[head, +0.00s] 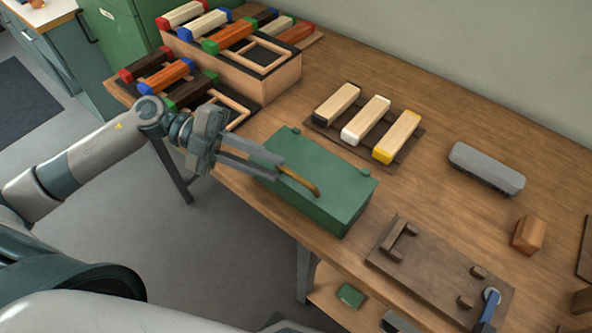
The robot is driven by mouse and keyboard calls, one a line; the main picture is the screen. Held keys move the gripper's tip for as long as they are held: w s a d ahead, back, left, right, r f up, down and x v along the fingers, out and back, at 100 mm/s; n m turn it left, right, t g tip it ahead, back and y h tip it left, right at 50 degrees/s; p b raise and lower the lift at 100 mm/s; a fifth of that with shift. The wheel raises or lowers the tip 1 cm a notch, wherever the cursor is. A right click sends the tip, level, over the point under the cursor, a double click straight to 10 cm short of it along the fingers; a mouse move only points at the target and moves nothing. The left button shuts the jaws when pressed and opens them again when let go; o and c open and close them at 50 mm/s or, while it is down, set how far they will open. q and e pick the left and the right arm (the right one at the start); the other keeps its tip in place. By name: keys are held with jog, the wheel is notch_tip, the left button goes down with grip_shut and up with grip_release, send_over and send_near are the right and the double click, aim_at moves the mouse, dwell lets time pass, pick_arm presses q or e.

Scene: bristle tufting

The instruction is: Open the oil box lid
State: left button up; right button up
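The oil box (335,212) is a green box near the front edge of the wooden table. Its green lid (335,175) lies flat and looks closed. My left gripper (280,171) reaches over the lid from the left. Its two grey fingers are apart, with their tips at the left end of the handle. I cannot tell whether they touch the handle. The fingers hide part of the lid's left side. My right gripper is not in view.
Wooden blocks with coloured ends fill a rack (285,82) at the back left. Three tipped blocks lie on a dark tray (323,128) behind the box. A dark fixture board (425,265) lies to the right, near a grey block (487,168) and a small wooden block (528,234).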

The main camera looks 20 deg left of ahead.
aim_at(288, 174)
pick_arm(q)
jog(key=p+x, duration=0.1)
jog(key=x, duration=0.5)
jog(key=shift+d+f, duration=0.1)
jog(key=shift+d, duration=0.1)
grip_shut()
